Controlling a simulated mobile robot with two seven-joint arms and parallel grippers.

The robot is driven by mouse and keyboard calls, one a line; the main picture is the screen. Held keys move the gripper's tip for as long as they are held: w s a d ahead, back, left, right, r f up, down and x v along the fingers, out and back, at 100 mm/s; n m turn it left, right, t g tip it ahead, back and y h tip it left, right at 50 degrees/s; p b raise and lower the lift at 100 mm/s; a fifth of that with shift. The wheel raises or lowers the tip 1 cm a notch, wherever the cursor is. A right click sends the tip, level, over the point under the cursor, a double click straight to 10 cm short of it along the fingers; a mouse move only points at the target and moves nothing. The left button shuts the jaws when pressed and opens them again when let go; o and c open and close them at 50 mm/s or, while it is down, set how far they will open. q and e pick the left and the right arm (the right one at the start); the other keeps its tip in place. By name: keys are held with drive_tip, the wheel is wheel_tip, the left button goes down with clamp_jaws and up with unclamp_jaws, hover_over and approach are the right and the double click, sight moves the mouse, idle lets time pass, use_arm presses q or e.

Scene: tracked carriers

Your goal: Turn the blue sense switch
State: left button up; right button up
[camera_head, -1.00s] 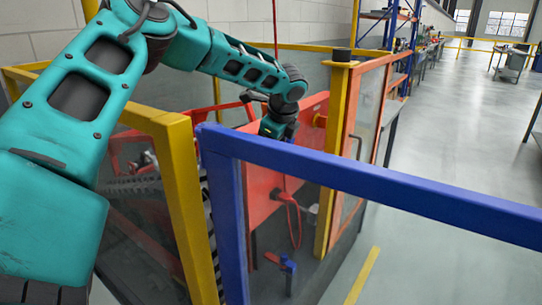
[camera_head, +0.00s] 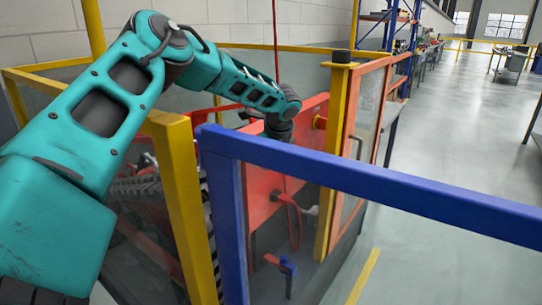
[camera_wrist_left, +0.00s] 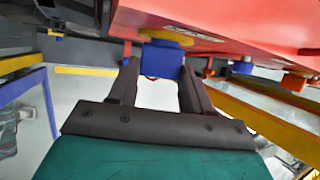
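A blue block-shaped knob on a round yellow base, apparently the blue sense switch (camera_wrist_left: 162,60), sits on the underside of a red panel in the left wrist view. My left gripper (camera_wrist_left: 159,69) has its two dark fingers spread, with the tips on either side of the knob. A narrow gap shows at the left finger; contact at the right finger cannot be told. My right gripper is in neither view.
A blue rail (camera_head: 390,193) and yellow posts with clear panels (camera_head: 179,210) fence the machine. A red hose (camera_head: 297,225) hangs below the panel. Open floor (camera_head: 450,130) lies to the right.

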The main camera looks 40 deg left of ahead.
use_arm(q)
drive_tip(key=c, duration=0.5)
drive_tip(key=shift+w+r+g+p, duration=0.1)
drive_tip(key=shift+w+g+p, duration=0.05)
drive_tip(key=shift+g+p, duration=0.55)
drive_tip(key=o, duration=1.1)
drive_tip(key=v, duration=1.2)
drive_tip(key=shift+r, duration=0.4)
